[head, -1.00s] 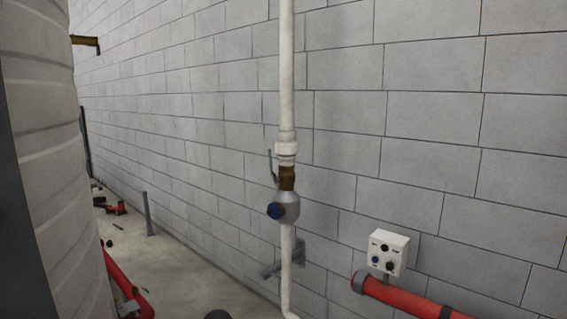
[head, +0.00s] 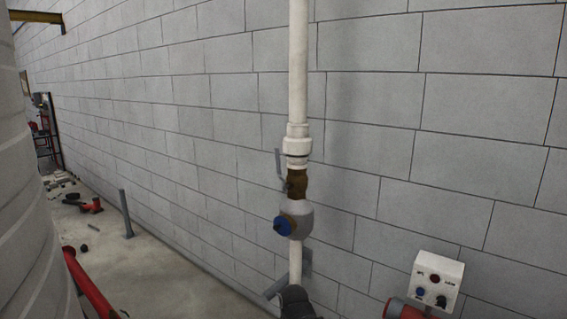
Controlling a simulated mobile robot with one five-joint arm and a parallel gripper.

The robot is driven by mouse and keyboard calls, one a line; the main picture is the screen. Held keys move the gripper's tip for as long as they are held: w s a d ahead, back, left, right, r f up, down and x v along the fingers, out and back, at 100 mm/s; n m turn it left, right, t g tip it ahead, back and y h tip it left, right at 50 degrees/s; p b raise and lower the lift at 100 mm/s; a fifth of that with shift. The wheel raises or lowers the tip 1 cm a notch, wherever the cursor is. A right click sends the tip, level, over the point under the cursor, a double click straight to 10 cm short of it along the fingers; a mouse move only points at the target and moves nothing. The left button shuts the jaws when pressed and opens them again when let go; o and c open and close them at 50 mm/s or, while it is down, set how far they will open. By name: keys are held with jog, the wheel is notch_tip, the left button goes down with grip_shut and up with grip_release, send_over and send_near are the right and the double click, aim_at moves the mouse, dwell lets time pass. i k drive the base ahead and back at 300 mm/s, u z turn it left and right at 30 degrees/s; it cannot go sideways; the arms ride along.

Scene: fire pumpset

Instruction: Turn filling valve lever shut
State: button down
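The filling valve is a brass body (head: 297,184) on a white vertical pipe (head: 298,60), just under a white fitting. Its thin grey lever (head: 278,164) stands upright on the left side of the valve, roughly parallel to the pipe. Below the valve is a grey rounded body with a blue cap (head: 282,227). A dark rounded shape (head: 296,302) at the bottom edge, in front of the lower pipe, looks like the end of my arm with my gripper. It is well below the lever and apart from it. Its fingers cannot be made out.
A grey block wall stands behind the pipe. A white control box (head: 437,281) and a red pipe end (head: 408,309) are at lower right. A pale ribbed tank (head: 25,190) is at left, with a red pipe (head: 88,287) beside it. A grey post (head: 125,213) stands on the floor.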

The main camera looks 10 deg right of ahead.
aim_at(278, 151)
jog(key=u, duration=0.45)
jog(key=i, duration=1.25)
jog(key=u, duration=0.85)
